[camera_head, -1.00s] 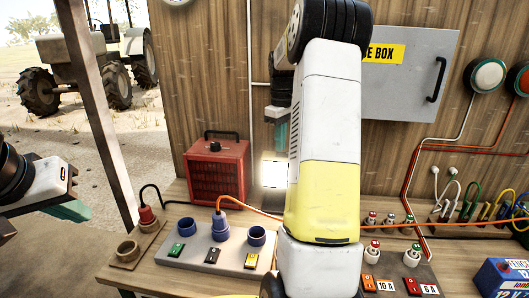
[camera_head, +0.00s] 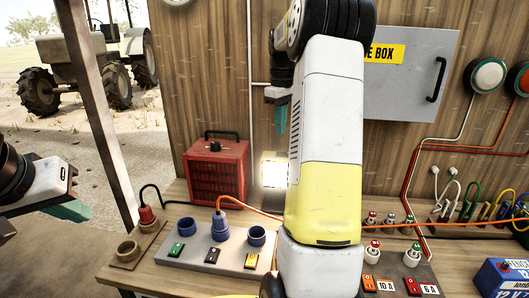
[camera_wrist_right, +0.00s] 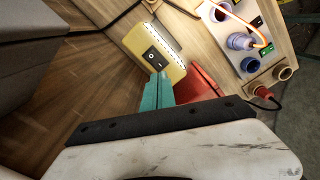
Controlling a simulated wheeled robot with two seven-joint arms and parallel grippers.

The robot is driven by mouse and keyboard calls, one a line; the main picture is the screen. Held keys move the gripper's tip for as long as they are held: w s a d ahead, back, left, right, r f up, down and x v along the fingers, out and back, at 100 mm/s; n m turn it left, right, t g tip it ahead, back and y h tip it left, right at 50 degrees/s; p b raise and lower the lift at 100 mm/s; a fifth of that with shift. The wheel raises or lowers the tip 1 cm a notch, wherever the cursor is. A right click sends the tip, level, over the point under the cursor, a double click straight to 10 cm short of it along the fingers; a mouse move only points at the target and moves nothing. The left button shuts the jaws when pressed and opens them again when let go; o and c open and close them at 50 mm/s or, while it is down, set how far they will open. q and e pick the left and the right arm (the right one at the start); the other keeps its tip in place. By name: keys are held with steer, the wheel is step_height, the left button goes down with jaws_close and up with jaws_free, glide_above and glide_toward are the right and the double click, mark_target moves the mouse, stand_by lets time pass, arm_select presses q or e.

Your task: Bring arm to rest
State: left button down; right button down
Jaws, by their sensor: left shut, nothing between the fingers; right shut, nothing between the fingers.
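My left gripper (camera_head: 72,210) is at the left edge of the head view, over the ground left of the bench. Its teal fingers are shut and empty. My right arm, white and yellow, rises through the middle of the head view and hides part of the bench and wall. My right gripper (camera_head: 281,118) points down in front of the wooden wall, above the lit lamp. Its teal fingers also show in the right wrist view (camera_wrist_right: 157,92). They are shut with nothing between them and appear apart from everything around.
A red heater (camera_head: 217,168) and a glowing lamp box (camera_head: 273,170) with a rocker switch stand at the bench's back. A socket block (camera_head: 215,245) with a blue plug lies in front. A grey fuse box (camera_head: 410,85) hangs on the wall. An orange cable crosses the bench.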

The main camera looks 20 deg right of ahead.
steer(key=s+a+r+m+t, duration=0.1)
steer(key=s+a+r+t, duration=0.1)
steer(key=s+a+r, duration=0.45)
steer(key=s+a+f+m+t+y, duration=0.1)
steer(key=s+a+f+m+t, duration=0.1)
steer(key=s+a, duration=0.5)
steer(key=s+a+f+m+t+y, duration=0.1)
steer(key=s+a+f+m+t, duration=0.1)
steer(key=s+a, duration=0.6)
steer(key=s, duration=0.4)
steer(key=shift+f, duration=0.4)
steer(key=shift+s+a, duration=0.1)
